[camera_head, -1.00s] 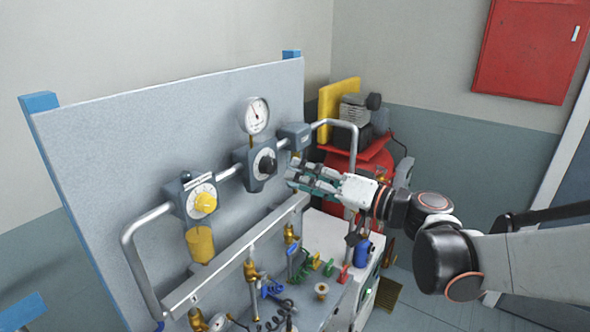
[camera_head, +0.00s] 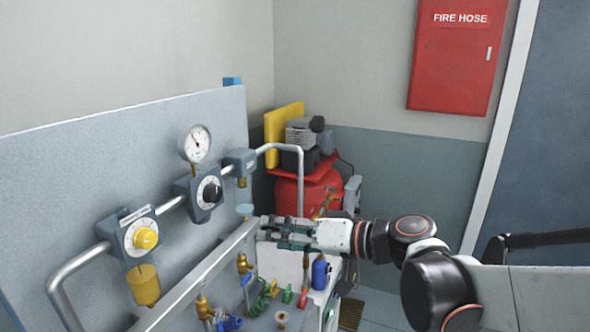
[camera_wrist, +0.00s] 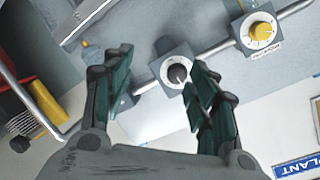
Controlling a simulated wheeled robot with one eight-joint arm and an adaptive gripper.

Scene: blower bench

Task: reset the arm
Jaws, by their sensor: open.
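My gripper (camera_head: 268,233) is open and empty in front of the grey panel (camera_head: 60,170), right of the dials and over the bench. In the wrist view my gripper (camera_wrist: 152,85) shows its two dark green fingers spread apart. The black knob (camera_wrist: 179,74) appears between and beyond them, with no finger clearly touching it. The black knob (camera_head: 210,192) also shows in the head view, left of the gripper and apart from it. The yellow knob (camera_head: 146,238) is farther left, and it shows at the upper right of the wrist view (camera_wrist: 261,31).
A round gauge (camera_head: 197,144) stands above the black knob. A metal pipe (camera_head: 283,148) bends down near the red compressor (camera_head: 308,190). Brass valves (camera_head: 203,306), coloured fittings and a blue bottle (camera_head: 319,272) crowd the bench below. A red fire hose cabinet (camera_head: 455,60) hangs behind.

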